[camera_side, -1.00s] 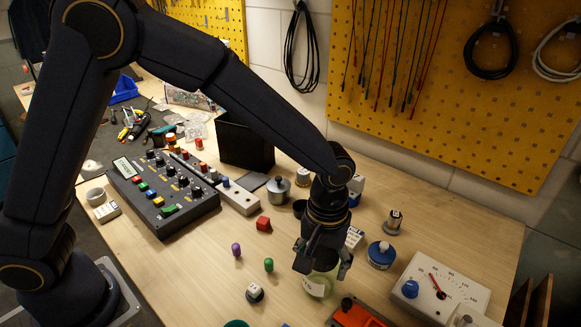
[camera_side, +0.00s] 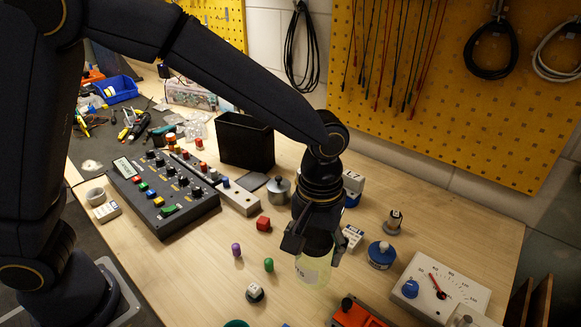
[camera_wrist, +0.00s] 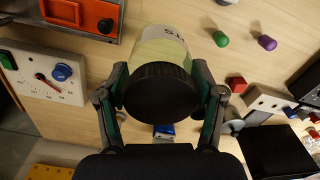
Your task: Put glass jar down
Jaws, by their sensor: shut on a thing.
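The glass jar (camera_side: 313,268) is pale yellow-green with a label, and hangs below my gripper (camera_side: 312,246) in the side view. In the wrist view the jar (camera_wrist: 163,48) shows its black ribbed lid (camera_wrist: 160,92) toward the camera. My gripper (camera_wrist: 161,92) has one finger on each side of the lid and is shut on the jar. The jar looks upright or nearly so. I cannot tell exactly how far its base is from the wooden bench (camera_side: 215,290).
A red block (camera_side: 263,223), purple peg (camera_side: 236,249) and green peg (camera_side: 268,265) stand to the left. A blue-topped container (camera_side: 381,255) and a white dial meter (camera_side: 440,290) are to the right. An orange-red device (camera_side: 357,315) is in front.

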